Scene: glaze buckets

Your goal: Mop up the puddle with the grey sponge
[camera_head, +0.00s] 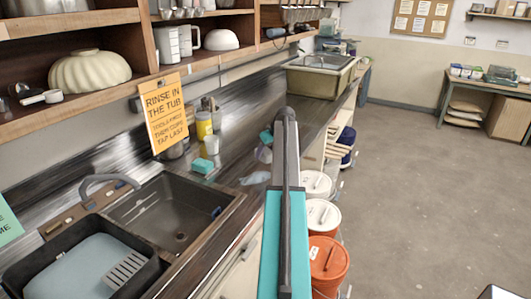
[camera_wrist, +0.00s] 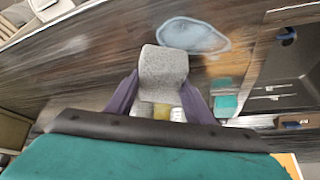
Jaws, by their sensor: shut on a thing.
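The grey sponge (camera_wrist: 164,68) is held between the purple fingers of my gripper (camera_wrist: 160,98) in the wrist view. The gripper also shows in the head view (camera_head: 263,154), partly behind my arm; the sponge is not clear there. The puddle (camera_wrist: 195,35) is a pale blue patch on the dark counter, just beyond the sponge and to its right in the wrist view. In the head view the puddle (camera_head: 255,178) lies right of the sink, just below the gripper. I cannot tell whether the sponge touches the counter.
A teal-and-grey block (camera_head: 202,166) lies on the counter between sink and puddle. A yellow container (camera_head: 204,126) and a white cup (camera_head: 212,145) stand behind it. The sink (camera_head: 170,215) is at left. Lidded buckets (camera_head: 323,216) stand below the counter's front edge.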

